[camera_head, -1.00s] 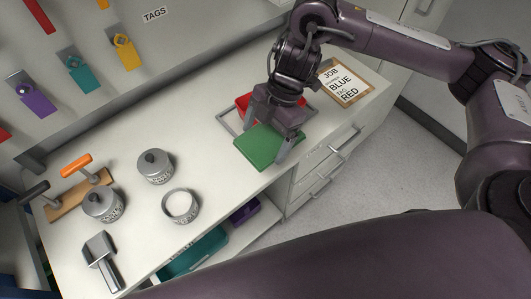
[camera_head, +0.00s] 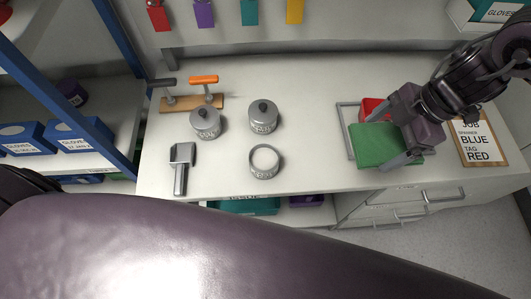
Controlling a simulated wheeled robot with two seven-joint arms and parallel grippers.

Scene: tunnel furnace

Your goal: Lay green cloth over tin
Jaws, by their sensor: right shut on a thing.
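The green cloth (camera_head: 372,151), a flat folded-looking square, lies at the front of a grey frame-like tray on the bench. My right gripper (camera_head: 385,141) is over the cloth, shut on it, with the fingers partly hiding it. An open tin (camera_head: 264,162) with a pale inside stands left of the cloth, near the bench's front edge. Two lidded tins stand behind it: one tin (camera_head: 264,117) directly behind and another tin (camera_head: 206,123) farther left. My left gripper is out of the picture.
A red cloth (camera_head: 373,108) lies behind the green one in the tray (camera_head: 345,128). A job card (camera_head: 480,139) reading BLUE and RED lies at right. The bench between open tin and tray is clear.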

